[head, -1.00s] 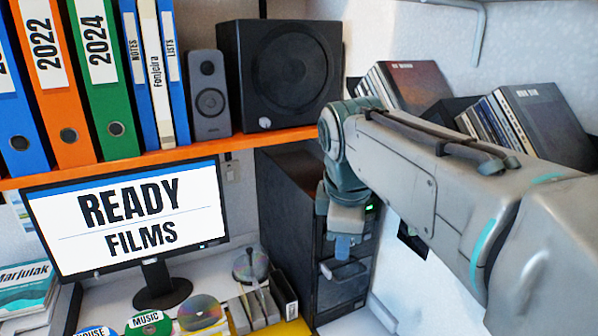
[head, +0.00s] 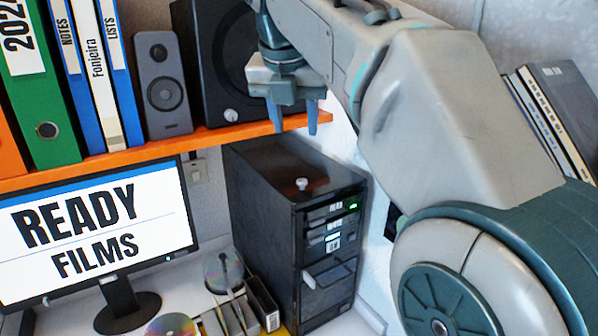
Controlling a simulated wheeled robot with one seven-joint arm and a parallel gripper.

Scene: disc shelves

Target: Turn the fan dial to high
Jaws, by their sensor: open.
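A small silver knob (head: 302,184) stands on top of the black computer tower (head: 262,215), near its front edge. It is the only dial-like part I see on the tower; its markings and setting are too small to read. My gripper (head: 294,126) points down with two blue fingers apart and nothing between them. It is above the tower's top in the picture, apart from the knob. The speaker stands behind it. The tower's front shows labelled slots and a green light.
An orange shelf (head: 150,148) with binders, a small grey speaker (head: 163,85) and a large black speaker (head: 205,70) runs beside the gripper. A monitor (head: 100,225) stands at lower left. Discs and a holder (head: 262,305) are in front of the tower. Disc cases (head: 560,100) are at right.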

